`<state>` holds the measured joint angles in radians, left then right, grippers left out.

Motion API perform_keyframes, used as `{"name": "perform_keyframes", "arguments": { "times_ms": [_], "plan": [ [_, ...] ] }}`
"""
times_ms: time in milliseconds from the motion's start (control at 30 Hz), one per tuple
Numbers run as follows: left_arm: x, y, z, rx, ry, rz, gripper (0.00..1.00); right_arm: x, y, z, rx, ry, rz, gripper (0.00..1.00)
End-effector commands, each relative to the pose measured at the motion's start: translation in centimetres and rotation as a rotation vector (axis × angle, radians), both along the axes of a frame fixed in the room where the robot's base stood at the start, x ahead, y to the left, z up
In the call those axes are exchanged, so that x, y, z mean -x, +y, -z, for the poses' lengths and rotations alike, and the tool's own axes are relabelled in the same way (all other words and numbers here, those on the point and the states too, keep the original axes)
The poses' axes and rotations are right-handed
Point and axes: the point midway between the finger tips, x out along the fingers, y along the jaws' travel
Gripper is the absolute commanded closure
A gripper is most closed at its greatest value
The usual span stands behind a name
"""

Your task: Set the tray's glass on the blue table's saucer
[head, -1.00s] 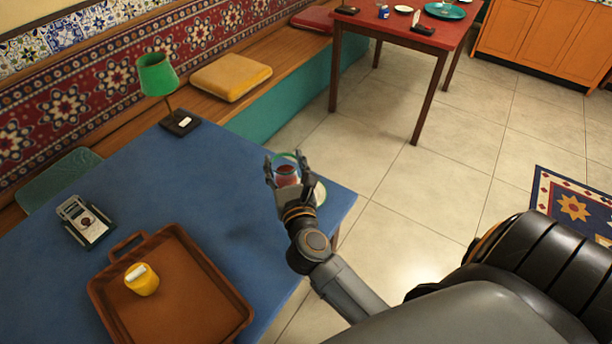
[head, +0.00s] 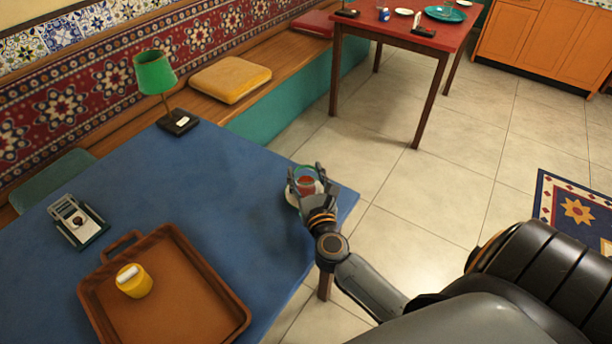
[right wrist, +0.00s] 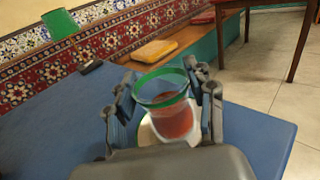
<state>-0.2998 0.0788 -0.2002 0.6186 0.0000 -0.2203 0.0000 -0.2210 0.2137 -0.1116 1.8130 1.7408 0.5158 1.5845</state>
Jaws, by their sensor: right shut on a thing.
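The glass (head: 304,181), clear with a green rim and red-brown tea inside, is between the fingers of my right gripper (head: 307,182) near the right corner of the blue table (head: 220,200). In the right wrist view the glass (right wrist: 168,112) stands upright, with a finger on either side of it. The white saucer (head: 291,198) lies under and around the glass and is partly hidden by it and the gripper. I cannot tell whether the glass touches the saucer. The brown tray (head: 190,290) is at the table's front. My left gripper is not in view.
A yellow cup (head: 135,284) stands on the tray. A green lamp (head: 156,75) stands at the table's back corner, and a small silver device (head: 76,222) at the left. A red table (head: 400,28) is farther back. The table's middle is clear.

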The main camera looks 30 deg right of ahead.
Motion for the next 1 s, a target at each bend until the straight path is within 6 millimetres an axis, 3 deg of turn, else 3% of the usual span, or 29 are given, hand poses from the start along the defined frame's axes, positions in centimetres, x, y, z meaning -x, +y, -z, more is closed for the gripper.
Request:
{"name": "perform_keyframes", "arguments": {
  "times_ms": [367,400,500,933,1000],
  "plan": [
    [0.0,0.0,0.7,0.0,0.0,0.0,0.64,0.0,0.0,0.7,0.0,-0.001,0.001,0.84],
    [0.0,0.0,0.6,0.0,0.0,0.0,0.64,0.0,0.0,0.6,0.0,0.0,0.0,0.4],
    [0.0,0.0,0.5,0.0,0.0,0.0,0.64,0.0,0.0,0.6,0.0,0.0,0.0,0.23],
    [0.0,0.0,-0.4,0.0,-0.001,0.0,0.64,0.0,0.0,-0.4,0.001,0.0,0.0,0.23],
    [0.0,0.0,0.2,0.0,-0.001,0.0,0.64,1.0,0.4,0.3,-0.001,0.004,-0.001,0.23]
  ]
}}
